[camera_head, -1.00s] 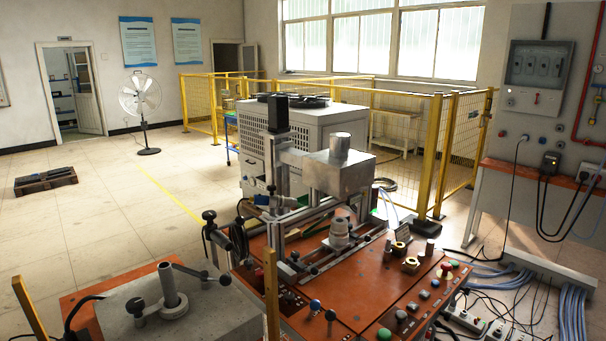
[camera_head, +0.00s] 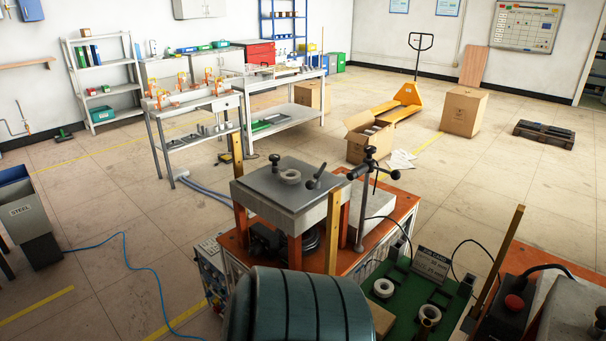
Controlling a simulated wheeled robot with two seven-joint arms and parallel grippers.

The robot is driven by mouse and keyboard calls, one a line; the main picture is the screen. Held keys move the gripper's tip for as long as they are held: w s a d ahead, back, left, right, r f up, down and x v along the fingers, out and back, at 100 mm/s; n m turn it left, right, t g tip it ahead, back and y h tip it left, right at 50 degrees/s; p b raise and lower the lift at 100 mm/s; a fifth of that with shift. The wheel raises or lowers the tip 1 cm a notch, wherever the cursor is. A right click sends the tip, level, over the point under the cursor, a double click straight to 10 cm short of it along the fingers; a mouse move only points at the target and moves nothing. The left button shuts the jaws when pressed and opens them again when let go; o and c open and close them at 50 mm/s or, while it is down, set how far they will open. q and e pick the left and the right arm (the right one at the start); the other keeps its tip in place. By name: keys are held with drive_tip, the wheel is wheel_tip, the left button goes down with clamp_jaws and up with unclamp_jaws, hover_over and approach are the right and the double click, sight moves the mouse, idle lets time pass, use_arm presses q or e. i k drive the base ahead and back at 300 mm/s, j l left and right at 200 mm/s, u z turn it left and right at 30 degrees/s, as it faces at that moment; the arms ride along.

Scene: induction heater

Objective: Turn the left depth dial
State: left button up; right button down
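I cannot make out a left depth dial in this view. A heater-like unit with a grey block top (camera_head: 285,190) stands in the middle on an orange-topped bench. A pale ring (camera_head: 289,176) and black ball-ended knobs and levers (camera_head: 315,179) sit on the block. A panel with small controls (camera_head: 212,277) shows on the bench's left side, too small to read. Neither of my grippers is in view.
A large dark ribbed rounded body (camera_head: 297,308) blocks the bottom middle. A green board (camera_head: 402,300) with pale rings and a job card (camera_head: 432,263) lies right of it. A black stand (camera_head: 370,180) rises behind. Open floor lies left, crossed by a blue cable (camera_head: 160,283).

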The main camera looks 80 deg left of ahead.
sight(256, 248)
drive_tip(key=u, duration=2.8)
